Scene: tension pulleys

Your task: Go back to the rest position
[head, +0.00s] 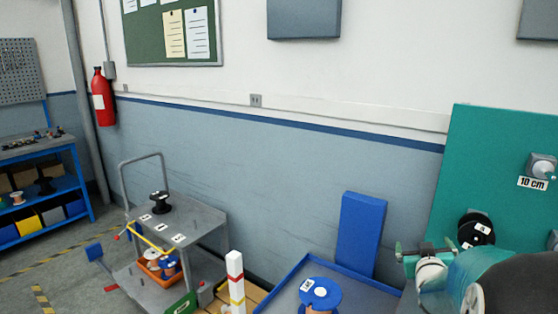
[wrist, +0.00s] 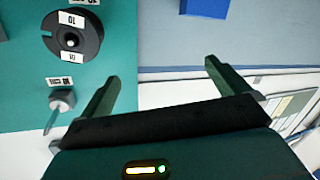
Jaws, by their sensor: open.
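My gripper (head: 424,248) is at the lower right of the head view, in front of the teal board (head: 490,140). In the wrist view my gripper (wrist: 162,75) has its two green fingers spread wide, with nothing between them. A black wheel with white labels (head: 476,230) is on the board, beside and apart from the fingers. It also shows at the upper left of the wrist view (wrist: 88,38). A grey peg (head: 541,167) sticks out of the board above a "10 cm" label. A grey peg (wrist: 62,99) also shows in the wrist view. My arm hides the board's lower part.
A blue-rimmed tray (head: 275,290) holds a blue spool (head: 321,291) at the bottom. A blue upright panel (head: 360,235) stands behind it. A grey cart (head: 190,216) carries a black spool (head: 160,203) and an orange bin (head: 150,272). A blue shelf (head: 45,190) is far left.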

